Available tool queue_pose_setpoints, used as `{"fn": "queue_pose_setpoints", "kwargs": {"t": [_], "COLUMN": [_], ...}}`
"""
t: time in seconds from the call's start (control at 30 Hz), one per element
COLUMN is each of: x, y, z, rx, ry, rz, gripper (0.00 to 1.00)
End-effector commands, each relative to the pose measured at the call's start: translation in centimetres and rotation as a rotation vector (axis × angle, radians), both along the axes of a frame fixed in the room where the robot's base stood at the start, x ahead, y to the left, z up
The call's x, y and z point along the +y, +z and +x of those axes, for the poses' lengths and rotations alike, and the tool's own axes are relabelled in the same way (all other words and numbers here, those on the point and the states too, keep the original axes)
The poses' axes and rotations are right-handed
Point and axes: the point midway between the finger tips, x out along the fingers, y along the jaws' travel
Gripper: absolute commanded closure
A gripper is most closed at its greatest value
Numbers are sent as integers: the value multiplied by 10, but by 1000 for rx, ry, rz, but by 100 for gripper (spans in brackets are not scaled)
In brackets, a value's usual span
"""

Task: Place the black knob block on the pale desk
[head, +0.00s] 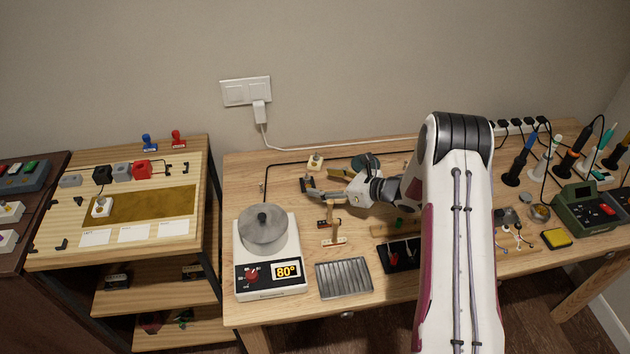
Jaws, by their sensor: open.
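A small black block (102,174), which looks like the black knob block, sits on the pale desk (60,258) at the left, in the row of blocks along its back. It is too small to make out its knob clearly. My gripper (307,187) is over the wooden workbench (240,190), well to the right of the pale desk. Its fingers point left and are open, and I see nothing held between them. My arm covers part of the bench's middle.
Grey blocks (122,172) and a red block (142,169) stand beside the black one. A hot plate with a pot (263,231) stands at the workbench's left. Soldering tools (570,160) crowd the right.

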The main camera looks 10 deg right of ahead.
Motion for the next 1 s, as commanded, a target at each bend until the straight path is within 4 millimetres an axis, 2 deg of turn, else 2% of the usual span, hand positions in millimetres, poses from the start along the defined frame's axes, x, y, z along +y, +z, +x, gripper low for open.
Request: {"fn": "queue_pose_setpoints", "kwargs": {"t": [0.13,0.4,1.0], "x": [-16,-34,-37], "y": [10,20,22], "z": [-15,-33,-38], "rx": [-1,0,0], "ry": [-2,0,1], "rz": [0,0,0], "gripper": [37,37,37]}}
